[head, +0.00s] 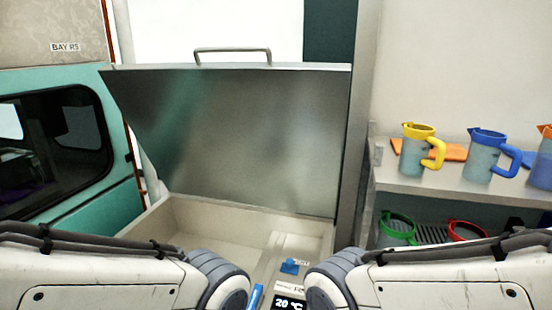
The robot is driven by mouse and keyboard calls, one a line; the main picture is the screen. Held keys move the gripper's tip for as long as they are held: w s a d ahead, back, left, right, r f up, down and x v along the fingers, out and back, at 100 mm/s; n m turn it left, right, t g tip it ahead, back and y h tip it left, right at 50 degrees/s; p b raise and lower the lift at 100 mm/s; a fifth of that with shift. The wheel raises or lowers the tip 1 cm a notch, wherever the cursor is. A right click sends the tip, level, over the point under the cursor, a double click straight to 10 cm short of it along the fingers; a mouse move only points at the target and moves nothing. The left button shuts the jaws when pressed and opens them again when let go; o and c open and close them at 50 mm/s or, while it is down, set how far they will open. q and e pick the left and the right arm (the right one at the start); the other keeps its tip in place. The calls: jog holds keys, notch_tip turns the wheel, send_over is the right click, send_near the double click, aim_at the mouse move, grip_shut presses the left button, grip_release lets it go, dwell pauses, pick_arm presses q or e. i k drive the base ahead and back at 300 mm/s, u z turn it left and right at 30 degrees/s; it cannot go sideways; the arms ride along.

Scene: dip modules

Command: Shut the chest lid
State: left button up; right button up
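The chest lid (230,135) is a grey metal panel standing raised and open at the back of the chest. A metal bar handle (233,50) runs along its top edge. The chest (150,218) is open below it, with a pale interior. Its front is hidden by my arms and the bottom of the picture. My two arms come in from the lower left and lower right, in front of the chest. Both grippers are out of view, below the frame edge.
A shelf (455,190) at the right holds several jugs, one with a yellow rim (416,152). A teal vehicle (75,190) stands at the left.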

aim_at(269, 135)
jog(key=z, duration=0.05)
jog(key=k, duration=1.05)
jog(key=u, duration=0.75)
jog(key=i, duration=1.55)
jog(key=z, duration=0.8)
